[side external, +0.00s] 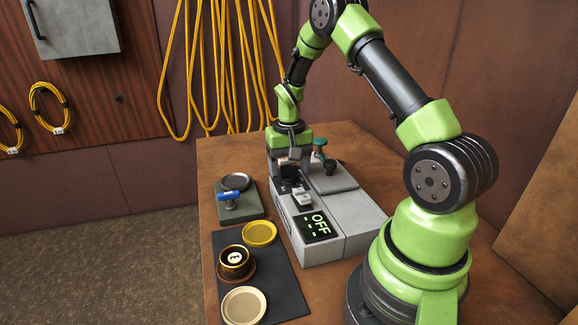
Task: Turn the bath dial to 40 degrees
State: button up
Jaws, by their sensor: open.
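The bath unit is a grey box (345,238) on the brown table. Its front panel has a black display (316,226) reading "OFF" in green, with small green marks beside it. A light grey switch-like block (302,199) sits behind the display. A dark dial (290,185) sits further back on the panel, partly hidden by my gripper. My gripper (289,166) points down at the back of the panel, right over the dial. Its jaws are open. I cannot tell whether the fingers touch the dial, or which way it is turned.
A teal-topped fitting (319,145) and a black knob (330,167) stand on the unit's right part. To the left are a grey-green stand with a blue handle (229,194), and a dark mat (283,290) with a yellow dish (259,233), a brass pot (236,259) and a cream dish (244,305).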

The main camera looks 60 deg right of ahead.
jog(key=shift+f, duration=0.1)
jog(key=c, duration=0.9)
jog(key=m, duration=0.4)
jog(key=shift+m, duration=2.3)
jog(key=o, duration=0.9)
